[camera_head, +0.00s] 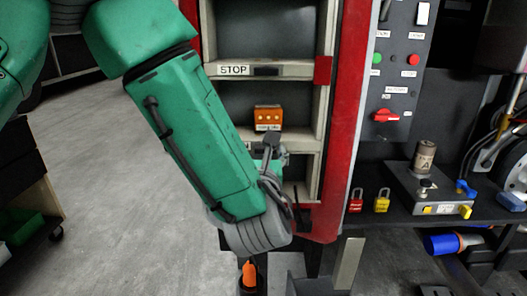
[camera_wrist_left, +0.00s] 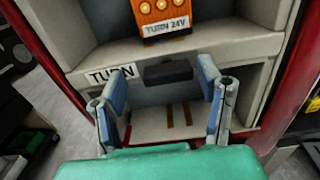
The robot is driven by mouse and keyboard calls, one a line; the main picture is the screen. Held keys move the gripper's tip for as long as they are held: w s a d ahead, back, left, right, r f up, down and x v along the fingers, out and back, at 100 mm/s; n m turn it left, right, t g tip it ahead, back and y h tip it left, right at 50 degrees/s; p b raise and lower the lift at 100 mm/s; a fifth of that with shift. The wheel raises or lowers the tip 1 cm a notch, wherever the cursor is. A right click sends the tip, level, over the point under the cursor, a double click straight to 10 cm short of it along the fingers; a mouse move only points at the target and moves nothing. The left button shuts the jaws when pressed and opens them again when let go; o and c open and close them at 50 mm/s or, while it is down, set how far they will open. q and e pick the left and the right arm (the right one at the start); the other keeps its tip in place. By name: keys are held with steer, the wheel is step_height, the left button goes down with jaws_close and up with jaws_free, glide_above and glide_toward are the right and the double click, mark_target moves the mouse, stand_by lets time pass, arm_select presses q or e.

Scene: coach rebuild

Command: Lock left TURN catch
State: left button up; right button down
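The TURN catch (camera_wrist_left: 168,71) is a dark bar lying level on the pale shelf lip, just right of the TURN label (camera_wrist_left: 110,74). Above it the orange TURN 24V module (camera_wrist_left: 162,14) sits on the shelf; it also shows in the head view (camera_head: 268,117). My left gripper (camera_wrist_left: 163,100) is open, with one blue-grey finger on each side below the catch and nothing between them. Whether a finger touches the catch cannot be told. In the head view my left gripper (camera_head: 270,153) is at the lower shelf, partly hidden by my green arm. My right gripper is not in view.
The STOP label (camera_head: 233,70) and its dark catch (camera_head: 266,71) are on the shelf lip above. A red cabinet frame (camera_head: 346,130) bounds the right side. Beyond it are a red padlock (camera_head: 356,204), a yellow padlock (camera_head: 382,204) and a red rotary switch (camera_head: 386,116).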

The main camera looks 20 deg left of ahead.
arm_select(q)
steer(key=shift+d, duration=0.1)
steer(key=c, duration=0.7)
steer(key=shift+w+d, duration=0.1)
steer(key=shift+d, duration=0.15)
steer(key=c, duration=0.4)
steer(key=n+b, duration=1.7)
steer(key=b, duration=0.1)
steer(key=shift+d+f+n+b, duration=0.15)
steer(key=shift+f+n+b, duration=0.1)
steer(key=shift+n+b, duration=0.15)
steer(key=shift+c, duration=0.2)
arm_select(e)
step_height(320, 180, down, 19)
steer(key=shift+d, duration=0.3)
